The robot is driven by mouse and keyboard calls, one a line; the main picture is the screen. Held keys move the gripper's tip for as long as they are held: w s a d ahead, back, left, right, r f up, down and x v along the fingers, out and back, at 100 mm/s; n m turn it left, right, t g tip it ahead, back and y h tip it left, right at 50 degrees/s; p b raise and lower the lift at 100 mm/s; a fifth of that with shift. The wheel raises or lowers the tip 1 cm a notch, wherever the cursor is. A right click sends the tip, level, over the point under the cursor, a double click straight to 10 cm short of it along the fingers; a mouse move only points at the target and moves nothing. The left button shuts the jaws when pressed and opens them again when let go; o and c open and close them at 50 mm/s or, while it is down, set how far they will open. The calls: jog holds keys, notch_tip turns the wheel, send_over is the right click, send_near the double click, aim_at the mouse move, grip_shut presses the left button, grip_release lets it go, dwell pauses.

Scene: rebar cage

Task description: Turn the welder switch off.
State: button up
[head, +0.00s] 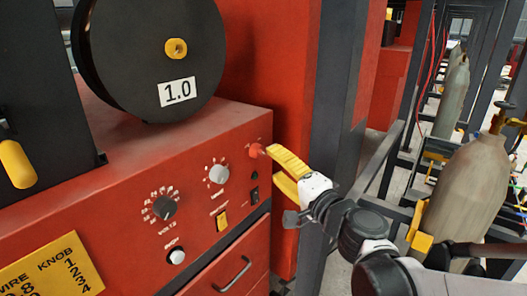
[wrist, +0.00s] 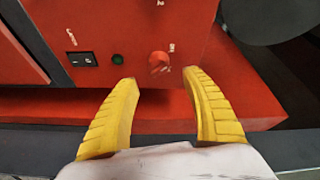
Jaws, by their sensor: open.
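The red welder (head: 120,165) shows its front panel in the head view. A red rotary switch (head: 257,150) is at the panel's upper right; in the wrist view it (wrist: 159,63) has small lettering beside it, apparently ON. A black rocker switch (head: 254,195) sits lower, and also shows at left in the wrist view (wrist: 82,60). My gripper (head: 273,165) is open and empty. In the wrist view its yellow fingers (wrist: 160,82) stand either side of the red switch, which lies just beyond the tips. The upper fingertip looks close to it in the head view; contact cannot be told.
A dark dial (head: 165,207), a white-grey dial (head: 218,174), a yellow switch (head: 221,220) and a pale button (head: 177,256) share the panel. A black wire spool (head: 150,55) is above. A dark post (head: 340,110) stands close behind my gripper. Gas cylinders (head: 466,190) are at right.

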jog(key=v, duration=0.4)
jog(key=shift+s+d, duration=0.15)
jog(key=shift+s, duration=0.1)
jog(key=s+f+n+g+h+b, duration=0.25)
jog(key=s+f+n+b, duration=0.2)
jog(key=f, duration=0.45)
jog(key=s+f+n+g+h+b, duration=0.1)
jog(key=s+f+n+g+b, duration=0.3)
jog(key=f, duration=0.5)
jog(key=s+d+f+n+g+h+b, duration=0.1)
jog(key=s+d+f+g+h+b, duration=0.1)
jog(key=s+d+f+h+b, duration=0.3)
jog(key=s+d+f, duration=0.3)
jog(key=d+f, duration=0.2)
jog(key=d, duration=0.2)
jog(key=shift+s+f+b, duration=0.2)
jog(key=shift+b, duration=0.2)
jog(key=shift+h, duration=0.25)
